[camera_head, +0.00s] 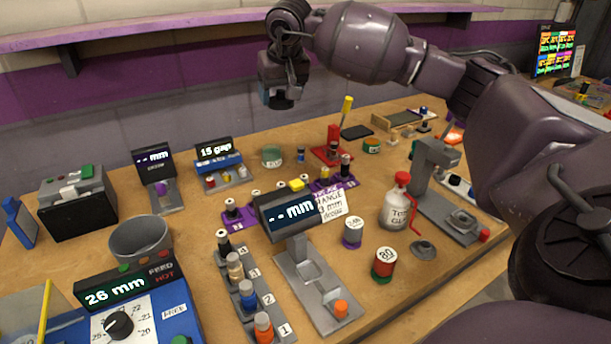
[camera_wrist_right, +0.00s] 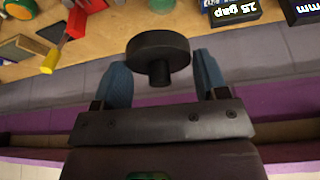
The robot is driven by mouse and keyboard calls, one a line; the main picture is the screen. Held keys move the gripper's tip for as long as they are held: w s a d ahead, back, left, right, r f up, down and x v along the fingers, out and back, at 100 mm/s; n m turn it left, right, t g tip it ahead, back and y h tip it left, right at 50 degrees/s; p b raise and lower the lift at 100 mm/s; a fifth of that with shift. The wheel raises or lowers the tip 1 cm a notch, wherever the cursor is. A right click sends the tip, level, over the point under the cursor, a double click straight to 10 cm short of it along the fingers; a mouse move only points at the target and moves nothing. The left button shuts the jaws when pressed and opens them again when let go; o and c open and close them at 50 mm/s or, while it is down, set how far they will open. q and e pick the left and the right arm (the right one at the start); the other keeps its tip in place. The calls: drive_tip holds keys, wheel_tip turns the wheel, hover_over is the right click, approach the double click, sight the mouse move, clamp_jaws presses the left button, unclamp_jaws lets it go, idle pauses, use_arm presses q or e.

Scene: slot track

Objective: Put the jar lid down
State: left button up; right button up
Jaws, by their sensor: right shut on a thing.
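My right gripper (camera_head: 278,97) hangs in the air near the back wall, above the far side of the workbench. In the right wrist view its two blue fingers (camera_wrist_right: 163,84) stand on either side of the jar lid (camera_wrist_right: 158,48), a dark round disc with a short knob. In the head view the lid is small and dark, hard to separate from the fingers. My left gripper is not in view.
The workbench (camera_head: 185,262) is crowded. A purple shelf (camera_head: 170,32) runs along the wall. Bare wood shows at the right front.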

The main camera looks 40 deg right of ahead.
sight(280, 177)
drive_tip(key=shift+n, duration=0.3)
drive_tip(key=shift+w+a+f, duration=0.1)
drive_tip(key=shift+w+a, duration=0.05)
drive_tip(key=shift+n, duration=0.3)
wheel_tip(280, 177, down, 15)
drive_tip(key=shift+w+f+b, duration=0.1)
drive_tip(key=shift+b, duration=0.8)
drive_tip(key=shift+f, duration=0.55)
wheel_tip(280, 177, down, 4)
drive_tip(key=shift+r+b, duration=0.1)
drive_tip(key=shift+b, duration=0.2)
drive_tip(key=shift+r, duration=0.15)
